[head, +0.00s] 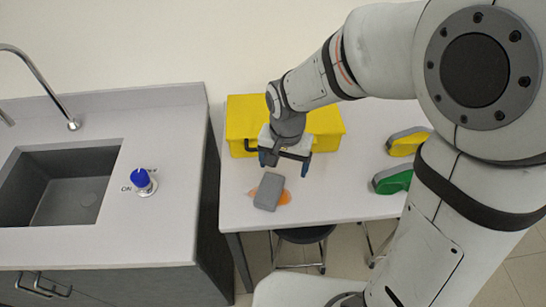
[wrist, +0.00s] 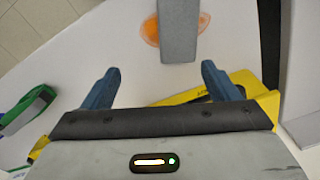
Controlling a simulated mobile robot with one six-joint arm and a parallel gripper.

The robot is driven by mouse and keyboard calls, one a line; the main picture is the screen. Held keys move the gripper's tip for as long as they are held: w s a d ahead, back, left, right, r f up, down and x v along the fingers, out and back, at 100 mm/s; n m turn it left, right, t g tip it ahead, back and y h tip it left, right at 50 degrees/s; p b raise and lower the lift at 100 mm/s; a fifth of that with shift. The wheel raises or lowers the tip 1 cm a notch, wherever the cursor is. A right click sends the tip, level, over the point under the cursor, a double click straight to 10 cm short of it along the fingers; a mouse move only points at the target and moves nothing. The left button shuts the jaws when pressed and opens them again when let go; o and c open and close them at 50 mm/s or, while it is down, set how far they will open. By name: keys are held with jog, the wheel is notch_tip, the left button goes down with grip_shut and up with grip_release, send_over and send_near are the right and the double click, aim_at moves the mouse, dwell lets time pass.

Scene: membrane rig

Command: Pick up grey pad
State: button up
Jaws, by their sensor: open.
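The grey pad (head: 269,192) is a flat block lying on the white table, partly over an orange patch (head: 285,197). In the wrist view the grey pad (wrist: 178,30) shows at the top, with the orange patch (wrist: 151,30) at its left side. My gripper (head: 285,165) is over the table between the pad and the yellow bin, apart from the pad. In the wrist view its two blue fingers (wrist: 160,76) are spread wide with nothing between them. The pad's far end is cut off by the wrist frame.
A yellow bin (head: 327,121) stands behind my gripper. A green-and-grey item (head: 392,180) and a yellow-and-grey item (head: 407,141) lie to the right. A counter with a sink (head: 65,188) and a blue knob (head: 141,178) is at left. A stool (head: 306,235) is below the table's front edge.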

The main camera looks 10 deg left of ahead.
aim_at(269, 188)
jog(key=a+f, duration=0.3)
jog(key=shift+s+a+f, duration=0.25)
jog(key=shift+s+a, duration=0.05)
jog(key=shift+d+f+p, duration=0.1)
jog(key=shift+f+p, duration=0.85)
jog(key=shift+f, duration=2.8)
jog(key=shift+c, duration=0.2)
jog(key=c, duration=1.1)
jog(key=shift+r, duration=0.1)
notch_tip(269, 188, up, 10)
jog(key=shift+f+b, duration=0.1)
jog(key=shift+b, duration=0.65)
